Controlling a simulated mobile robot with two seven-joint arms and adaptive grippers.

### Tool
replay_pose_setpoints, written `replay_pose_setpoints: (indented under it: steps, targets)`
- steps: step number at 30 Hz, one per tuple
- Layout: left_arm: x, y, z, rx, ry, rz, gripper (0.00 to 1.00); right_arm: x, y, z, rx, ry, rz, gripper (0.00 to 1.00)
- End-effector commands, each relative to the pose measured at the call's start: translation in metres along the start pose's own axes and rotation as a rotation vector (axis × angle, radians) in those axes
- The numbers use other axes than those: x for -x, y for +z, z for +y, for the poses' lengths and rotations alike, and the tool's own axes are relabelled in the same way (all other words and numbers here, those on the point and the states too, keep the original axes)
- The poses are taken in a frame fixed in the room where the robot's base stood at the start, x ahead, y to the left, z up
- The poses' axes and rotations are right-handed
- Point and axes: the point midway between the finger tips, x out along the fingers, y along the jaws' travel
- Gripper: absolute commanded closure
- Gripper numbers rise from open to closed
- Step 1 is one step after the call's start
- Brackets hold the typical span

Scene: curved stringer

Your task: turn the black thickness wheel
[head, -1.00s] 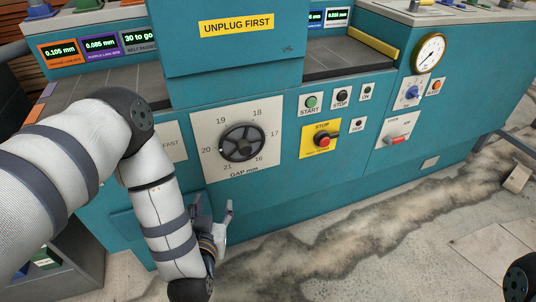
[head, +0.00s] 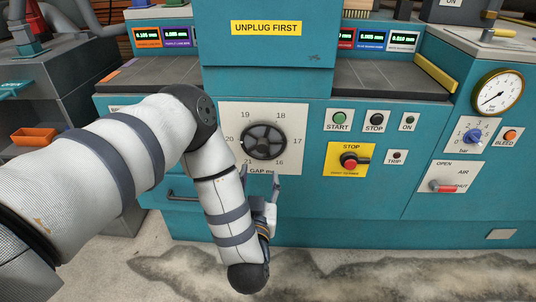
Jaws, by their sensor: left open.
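The black thickness wheel (head: 264,141) is a round spoked handwheel on a white dial plate (head: 294,110) marked 16 to 21 and "GAP", on the front of the teal machine. My left gripper (head: 262,180) points up just below the wheel, over the plate's lower edge. It is open with nothing visible between its fingers and looks apart from the wheel. My left forearm and wrist hide the plate's lower left part and some of the gripper. My right gripper is not in view.
Right of the dial are a green start button (head: 339,118), a black stop button (head: 376,119) and a red stop control (head: 349,161) on a yellow plate. Farther right are a gauge (head: 497,92), a blue knob (head: 473,136) and a red-handled air lever (head: 446,186). Floor in front is clear.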

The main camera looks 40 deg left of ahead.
Motion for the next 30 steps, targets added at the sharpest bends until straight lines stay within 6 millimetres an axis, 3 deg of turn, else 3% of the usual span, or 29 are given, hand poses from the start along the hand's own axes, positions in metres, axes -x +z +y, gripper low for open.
replay_pose_setpoints:
  steps: [6, 12, 17, 24, 30]
  targets:
    - [-0.054, 0.001, -0.001, 0.0, -0.004, 0.003, 0.51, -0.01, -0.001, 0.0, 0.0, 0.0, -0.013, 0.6]
    - [-0.096, 0.002, -0.001, -0.001, -0.002, 0.0, 0.51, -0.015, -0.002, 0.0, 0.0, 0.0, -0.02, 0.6]
    - [-0.11, 0.001, 0.0, 0.0, 0.0, -0.001, 0.51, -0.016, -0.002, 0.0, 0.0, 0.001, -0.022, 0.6]
    - [-0.112, 0.0, 0.0, 0.0, 0.001, -0.001, 0.51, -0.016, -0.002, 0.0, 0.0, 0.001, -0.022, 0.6]
    - [-0.111, 0.001, 0.0, 0.0, 0.001, -0.001, 0.94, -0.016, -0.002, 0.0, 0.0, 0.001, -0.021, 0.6]
